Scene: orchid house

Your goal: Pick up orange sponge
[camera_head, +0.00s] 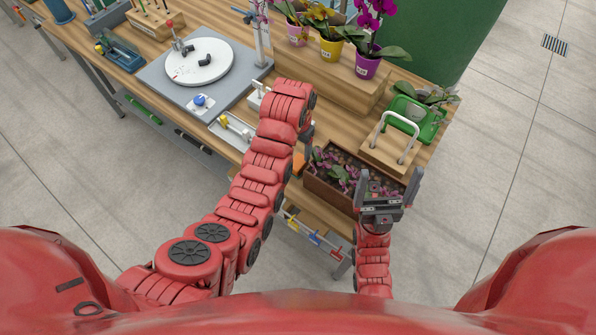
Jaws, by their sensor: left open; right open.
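An orange block, which looks like the sponge (299,163), shows in small part on the wooden bench just right of my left arm. The arm hides the rest of it. My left arm reaches over the bench and bends down at its far end. My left gripper (307,138) points down just above the orange block, mostly hidden by its own wrist, and is open. I cannot tell whether it touches the block. My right gripper (387,184) is open and empty, its fingers pointing away from me at the front right of the planter box.
A wooden planter box (328,193) with purple-leaved plants stands right of the orange block. Behind it are a wooden block with a white handle (375,156) and a green tray (427,128). Potted orchids stand on a raised wooden shelf (312,70). A grey turntable base (165,87) lies left.

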